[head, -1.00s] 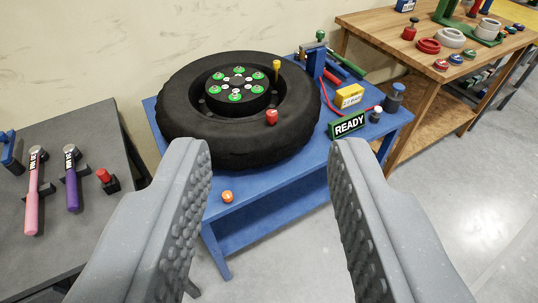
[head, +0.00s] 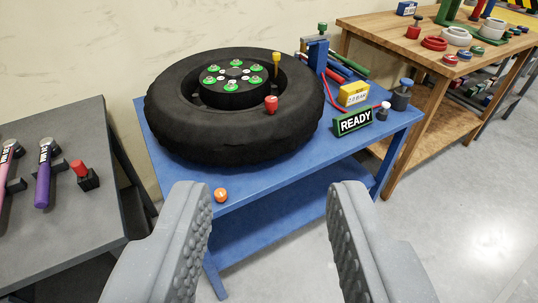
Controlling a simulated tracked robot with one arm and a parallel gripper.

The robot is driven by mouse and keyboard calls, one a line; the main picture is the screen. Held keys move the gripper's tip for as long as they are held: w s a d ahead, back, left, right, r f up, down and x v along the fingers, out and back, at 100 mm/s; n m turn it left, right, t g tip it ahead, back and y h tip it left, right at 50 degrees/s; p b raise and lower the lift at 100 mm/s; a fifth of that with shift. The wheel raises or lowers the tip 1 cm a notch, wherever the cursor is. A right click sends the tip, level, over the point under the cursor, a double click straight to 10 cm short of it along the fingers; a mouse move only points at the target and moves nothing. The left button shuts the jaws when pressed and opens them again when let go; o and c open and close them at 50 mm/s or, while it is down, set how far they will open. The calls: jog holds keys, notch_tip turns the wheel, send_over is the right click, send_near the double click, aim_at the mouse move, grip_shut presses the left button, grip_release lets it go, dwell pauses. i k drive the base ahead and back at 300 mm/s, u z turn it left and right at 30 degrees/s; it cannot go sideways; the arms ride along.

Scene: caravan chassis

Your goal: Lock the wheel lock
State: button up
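A black wheel (head: 233,140) with a thick tyre lies flat on a blue table. Its dark hub (head: 233,97) carries several green-ringed nuts. A red knob (head: 271,105) stands at the front right of the wheel's inner rim, and a yellow-topped pin (head: 276,66) stands behind it. An orange button (head: 221,195) sits at the table's front edge. I cannot tell which of these is the wheel lock. My gripper (head: 270,205) is open and empty, with its fingers wide apart in front of the table.
The blue table (head: 290,175) also holds a green READY sign (head: 353,121), a yellow gauge box (head: 353,94) and a blue-capped cylinder (head: 401,95). A grey table (head: 60,225) with torque wrenches stands left. A wooden bench (head: 430,60) stands at right. Grey floor shows at front right.

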aim_at(220, 194)
jog(key=u, duration=1.95)
jog(key=k, duration=1.6)
jog(key=z, duration=1.4)
jog(key=i, duration=1)
jog(key=z, duration=0.05)
